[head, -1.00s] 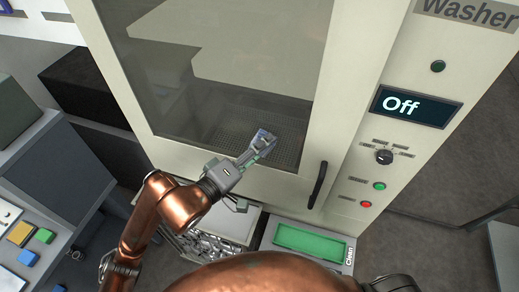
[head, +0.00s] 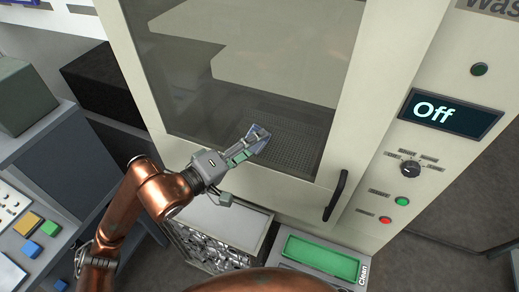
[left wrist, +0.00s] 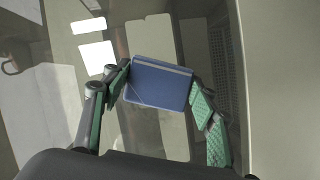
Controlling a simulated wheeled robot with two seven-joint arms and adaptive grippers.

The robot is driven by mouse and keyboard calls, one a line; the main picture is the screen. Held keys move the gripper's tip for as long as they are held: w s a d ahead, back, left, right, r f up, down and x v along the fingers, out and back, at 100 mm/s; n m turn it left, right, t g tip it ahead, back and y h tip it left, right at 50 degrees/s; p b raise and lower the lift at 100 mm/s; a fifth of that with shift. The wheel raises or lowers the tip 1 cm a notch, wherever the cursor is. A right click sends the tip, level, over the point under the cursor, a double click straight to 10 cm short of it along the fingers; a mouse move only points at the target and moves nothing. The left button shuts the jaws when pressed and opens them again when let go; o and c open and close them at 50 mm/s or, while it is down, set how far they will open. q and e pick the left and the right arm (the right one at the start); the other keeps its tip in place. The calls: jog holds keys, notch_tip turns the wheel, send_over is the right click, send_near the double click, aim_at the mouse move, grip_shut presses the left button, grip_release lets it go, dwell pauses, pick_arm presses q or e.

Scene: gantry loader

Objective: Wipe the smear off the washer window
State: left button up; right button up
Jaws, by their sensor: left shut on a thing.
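The washer window (head: 200,75) is a large dark glass pane in a cream frame, with pale reflections on it. I cannot make out a smear on it. My left gripper (head: 249,149) is in front of the window's lower part and is shut on a blue cloth or pad (head: 259,137). In the left wrist view the blue pad (left wrist: 160,80) sits between the green-padded fingers, facing the glass. I cannot tell whether the pad touches the glass. My right gripper is not in view.
A dark door handle (head: 335,195) stands out right of the window. The control panel has a display (head: 448,113) reading Off, a knob and buttons. Below are a bin of metal parts (head: 208,248) and a green tray (head: 320,257) marked Clean. A desk (head: 60,175) stands at left.

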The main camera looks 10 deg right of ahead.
aim_at(237, 125)
pick_arm(q)
jog(key=shift+w+a+b, duration=0.65)
jog(key=shift+a+b, duration=0.15)
jog(key=shift+a, duration=0.1)
jog(key=shift+w+a+b, duration=0.6)
jog(key=shift+a+b, duration=0.2)
jog(key=shift+a, duration=0.1)
jog(key=shift+w+a+f+b, duration=0.1)
jog(key=shift+w+a+b, duration=0.3)
jog(key=shift+a+b, duration=0.2)
jog(key=shift+w+a+f+b, duration=0.1)
jog(key=shift+w+a+b, duration=0.25)
jog(key=shift+a+b, duration=0.2)
jog(key=shift+w+a+r, duration=0.15)
jog(key=shift+a+r, duration=0.1)
jog(key=shift+a, duration=0.05)
jog(key=shift+d+r, duration=0.1)
jog(key=shift+r, duration=0.9)
jog(key=shift+s+d+f+b, duration=0.1)
jog(key=shift+s+d+b, duration=0.3)
jog(key=shift+s+d, duration=1.3)
jog(key=shift+s+d+r+b, duration=0.1)
jog(key=shift+s+d+b, duration=0.65)
jog(key=shift+d, duration=1.5)
jog(key=shift+s+d+f+b, duration=0.1)
jog(key=shift+s+d, duration=1.5)
jog(key=shift+d, duration=0.4)
